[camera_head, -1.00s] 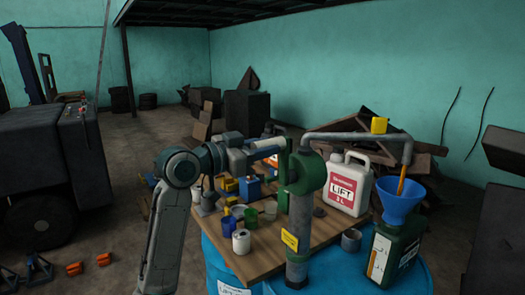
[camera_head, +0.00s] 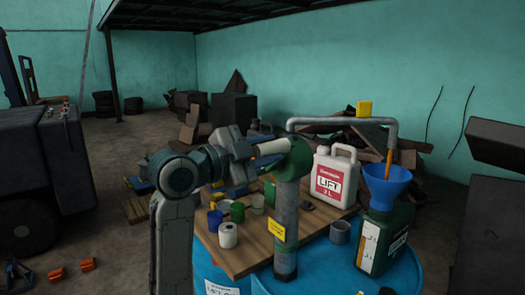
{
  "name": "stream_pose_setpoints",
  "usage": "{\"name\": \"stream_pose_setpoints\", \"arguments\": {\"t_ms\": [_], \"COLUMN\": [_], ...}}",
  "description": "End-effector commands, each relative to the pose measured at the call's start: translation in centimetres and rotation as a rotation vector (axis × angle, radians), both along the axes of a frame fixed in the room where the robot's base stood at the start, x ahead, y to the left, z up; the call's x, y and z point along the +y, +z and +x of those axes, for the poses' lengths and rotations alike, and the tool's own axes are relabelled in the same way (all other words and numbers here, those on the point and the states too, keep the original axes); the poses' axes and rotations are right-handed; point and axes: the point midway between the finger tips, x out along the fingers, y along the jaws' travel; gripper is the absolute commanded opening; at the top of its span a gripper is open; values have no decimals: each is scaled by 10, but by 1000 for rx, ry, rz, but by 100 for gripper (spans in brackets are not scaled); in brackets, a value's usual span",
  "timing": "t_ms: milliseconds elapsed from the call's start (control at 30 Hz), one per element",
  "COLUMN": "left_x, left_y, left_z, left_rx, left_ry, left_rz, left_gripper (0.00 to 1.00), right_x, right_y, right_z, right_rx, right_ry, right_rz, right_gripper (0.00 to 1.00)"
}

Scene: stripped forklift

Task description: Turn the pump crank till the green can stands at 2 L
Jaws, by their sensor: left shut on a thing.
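The pump has a green head (camera_head: 292,160) on a grey column (camera_head: 286,225) with a yellow label. Its grey pipe (camera_head: 345,122) runs right and bends down over a blue funnel (camera_head: 387,184). An amber stream (camera_head: 388,161) shows between the spout and the funnel. The funnel sits in the green can (camera_head: 390,240), which has a pale level strip (camera_head: 370,246); its level is too small to read. My left gripper (camera_head: 256,150) is shut on the crank handle (camera_head: 272,147), left of the pump head; the jaws are partly hidden. My right gripper is not in view.
A white LIFT jug (camera_head: 336,178) stands behind the pump. Several cups and a white roll (camera_head: 228,235) stand on the wooden board (camera_head: 250,255), left of the column. Blue drums (camera_head: 335,270) are underneath. A grey cup (camera_head: 340,231) stands between column and can.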

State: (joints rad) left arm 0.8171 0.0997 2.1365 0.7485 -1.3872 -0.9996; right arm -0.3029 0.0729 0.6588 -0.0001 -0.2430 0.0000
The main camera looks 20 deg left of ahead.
Motion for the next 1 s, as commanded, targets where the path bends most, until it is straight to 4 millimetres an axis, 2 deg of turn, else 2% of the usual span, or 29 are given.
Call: {"name": "stream_pose_setpoints", "arguments": {"t_ms": [633, 667, 767, 1000], "left_x": [-3, -3, -3, -3], "left_y": [-5, -5, -5, -4], "left_z": [-2, -2, -2, -2], "left_rx": [-30, -30, -30, -31], "left_ry": [-1, -1, -1, 0], "left_rz": [43, 43, 43, 43], "left_gripper": [0, 31, 50, 51], "right_x": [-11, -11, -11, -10], "right_y": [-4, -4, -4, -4], "right_z": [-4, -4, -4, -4], "right_rx": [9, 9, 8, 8], "right_ry": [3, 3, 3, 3], "right_rz": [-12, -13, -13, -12], "right_gripper": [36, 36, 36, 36]}}
